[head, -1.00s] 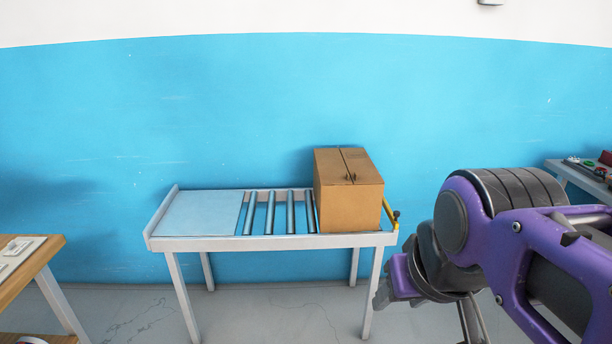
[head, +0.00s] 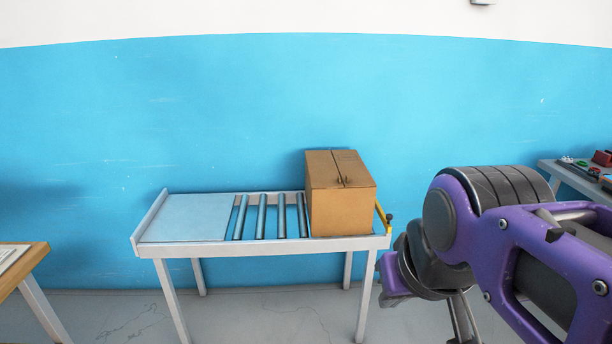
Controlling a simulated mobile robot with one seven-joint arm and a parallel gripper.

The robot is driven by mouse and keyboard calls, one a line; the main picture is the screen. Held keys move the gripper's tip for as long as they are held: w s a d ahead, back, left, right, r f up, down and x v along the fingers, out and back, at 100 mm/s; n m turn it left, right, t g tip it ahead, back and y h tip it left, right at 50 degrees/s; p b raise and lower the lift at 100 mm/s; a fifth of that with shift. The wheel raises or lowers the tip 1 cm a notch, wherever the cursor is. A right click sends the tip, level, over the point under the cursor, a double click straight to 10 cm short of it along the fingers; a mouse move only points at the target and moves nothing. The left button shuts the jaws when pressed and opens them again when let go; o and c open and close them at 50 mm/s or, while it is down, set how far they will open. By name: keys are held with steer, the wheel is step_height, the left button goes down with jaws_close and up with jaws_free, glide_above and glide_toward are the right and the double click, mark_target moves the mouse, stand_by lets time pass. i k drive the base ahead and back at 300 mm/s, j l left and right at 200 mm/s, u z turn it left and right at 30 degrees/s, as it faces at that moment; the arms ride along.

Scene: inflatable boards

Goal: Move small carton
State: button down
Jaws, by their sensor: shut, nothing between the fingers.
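A brown cardboard carton (head: 341,209) with closed top flaps stands upright on the right end of a pale roller table (head: 200,219). My purple and grey arm fills the right side of the head view. My gripper (head: 389,281) shows in part at the arm's lower left, to the right of the table and apart from the carton. It is shut and holds nothing. Its fingertips are partly hidden by the arm.
Several bare rollers (head: 263,216) and a flat pale panel lie left of the carton. A yellow stop (head: 381,214) stands at the table's right end. A wooden table (head: 22,262) is at the left edge, and a bench (head: 566,174) with small items is at the right.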

mark_target(339, 212)
steer(key=i+l+u, duration=0.25)
steer(key=i+l, duration=1.05)
steer(key=l, duration=0.15)
